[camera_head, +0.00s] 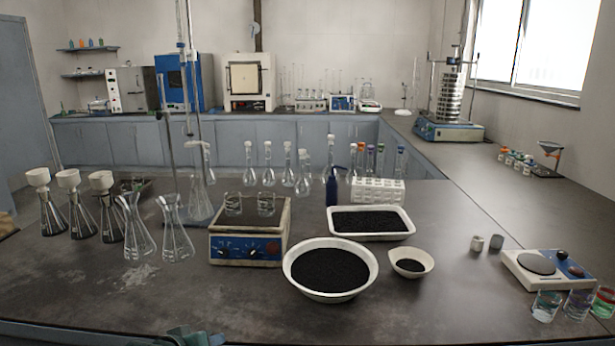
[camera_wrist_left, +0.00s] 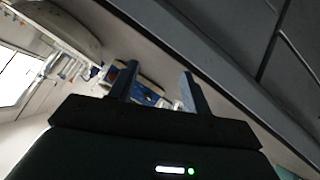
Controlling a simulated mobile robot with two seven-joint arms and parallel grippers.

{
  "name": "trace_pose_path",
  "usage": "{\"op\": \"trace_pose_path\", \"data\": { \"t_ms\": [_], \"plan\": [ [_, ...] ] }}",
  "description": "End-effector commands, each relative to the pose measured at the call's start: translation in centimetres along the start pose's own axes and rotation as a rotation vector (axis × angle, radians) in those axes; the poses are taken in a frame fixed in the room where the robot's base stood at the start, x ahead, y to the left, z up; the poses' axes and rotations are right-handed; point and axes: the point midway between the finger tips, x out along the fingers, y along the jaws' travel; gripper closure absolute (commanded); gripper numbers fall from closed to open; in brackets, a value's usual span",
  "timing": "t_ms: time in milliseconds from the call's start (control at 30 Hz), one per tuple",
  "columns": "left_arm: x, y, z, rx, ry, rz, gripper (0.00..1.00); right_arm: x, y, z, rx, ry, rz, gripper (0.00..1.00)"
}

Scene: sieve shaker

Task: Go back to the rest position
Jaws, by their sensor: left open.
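The sieve shaker (camera_head: 448,130), with its stack of metal sieves on a blue base, stands upright on the right-hand bench at the back. The wrist view is tilted, with blurred bench equipment and a bright window beyond the fingers. My right gripper is not seen.
The front bench holds a large bowl (camera_head: 330,272), a tray (camera_head: 404,234) and a small bowl (camera_head: 411,274) of dark grains. A hotplate (camera_head: 248,246), several glass flasks (camera_head: 134,228) and a balance (camera_head: 548,271) also stand there. The right bench's middle (camera_head: 470,190) is clear.

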Motion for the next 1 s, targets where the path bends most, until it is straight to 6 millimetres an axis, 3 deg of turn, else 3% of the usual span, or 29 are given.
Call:
{"op": "trace_pose_path", "data": {
  "t_ms": [33,200,300,433,633,1000],
  "plan": [
    [-0.4,-0.2,2.8,0.036,-0.007,0.0,0.51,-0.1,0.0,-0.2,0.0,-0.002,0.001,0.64],
    [-3.1,-0.1,11.8,0.203,0.012,0.016,0.51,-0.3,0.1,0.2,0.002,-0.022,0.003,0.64],
    [-5.8,0.3,16.6,0.299,0.027,0.031,0.51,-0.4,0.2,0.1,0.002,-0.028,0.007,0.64],
    [-9.5,1.1,21.1,0.4,0.05,0.05,0.51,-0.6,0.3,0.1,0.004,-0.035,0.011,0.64],
    [-13.2,2.1,24.1,0.484,0.077,0.067,0.51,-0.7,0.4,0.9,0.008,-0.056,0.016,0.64],
    [-13.7,2.2,24.5,0.498,0.082,0.07,0.51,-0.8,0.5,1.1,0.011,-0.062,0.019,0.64]
  ]
}}
